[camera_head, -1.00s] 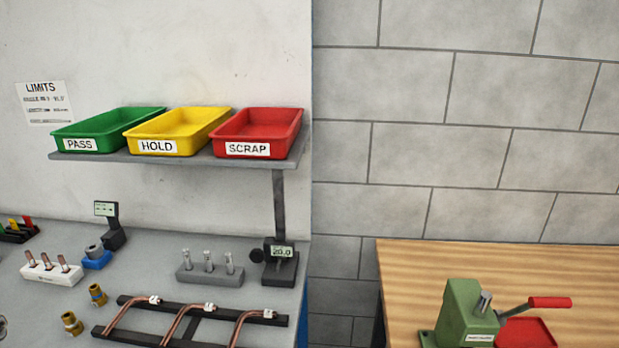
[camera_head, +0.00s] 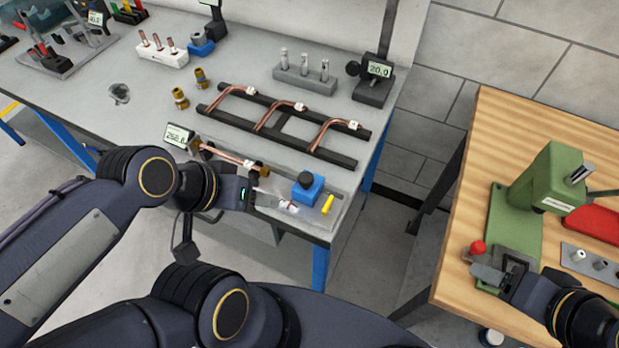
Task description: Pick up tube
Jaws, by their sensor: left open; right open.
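Several bent copper tubes with white tags lie across a black rack (camera_head: 290,147) on the grey bench: a left tube (camera_head: 232,90), a middle tube (camera_head: 272,113) and a right tube (camera_head: 330,133). Another tagged copper tube (camera_head: 225,154) lies in a fixture with a display, in front of the rack. My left gripper (camera_head: 277,205) is open at the bench's front edge, below and right of that tube's tagged end, beside a small white-tagged piece (camera_head: 290,206). My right gripper (camera_head: 490,274) is open over the wooden table, at the green press's front; its fingers are partly hard to separate from the press.
A blue block with a black knob (camera_head: 308,187) and a yellow piece (camera_head: 328,204) sit right of my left gripper. Brass fittings (camera_head: 180,97), a pin block (camera_head: 305,76) and a gauge (camera_head: 375,80) stand behind. The green press (camera_head: 550,180) occupies the wooden table (camera_head: 475,150). A gap separates the tables.

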